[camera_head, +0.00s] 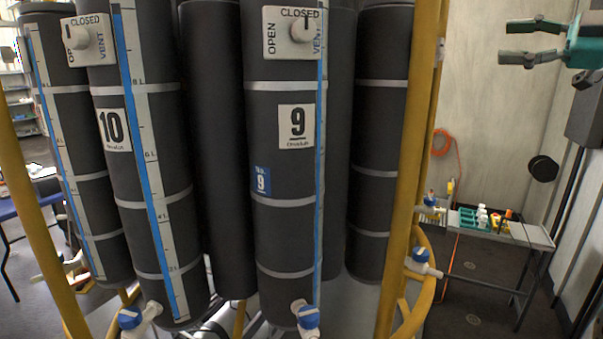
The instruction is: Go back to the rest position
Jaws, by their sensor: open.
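My gripper (533,42) is at the upper right of the head view. It has dark grey fingers and a teal body, and it points left. The fingers are apart with nothing between them. It hangs in the air in front of the pale wall, to the right of the yellow post, and touches nothing that I can see. The rest of my arm runs out of the picture on the right.
Tall dark cylinders, among them number 10 (113,130) and number 9 (297,128), fill the left and middle. A yellow post (408,150) stands beside them. A grey side table (530,238) at the right holds a green tray (468,218) and small bottles. Floor shows below it.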

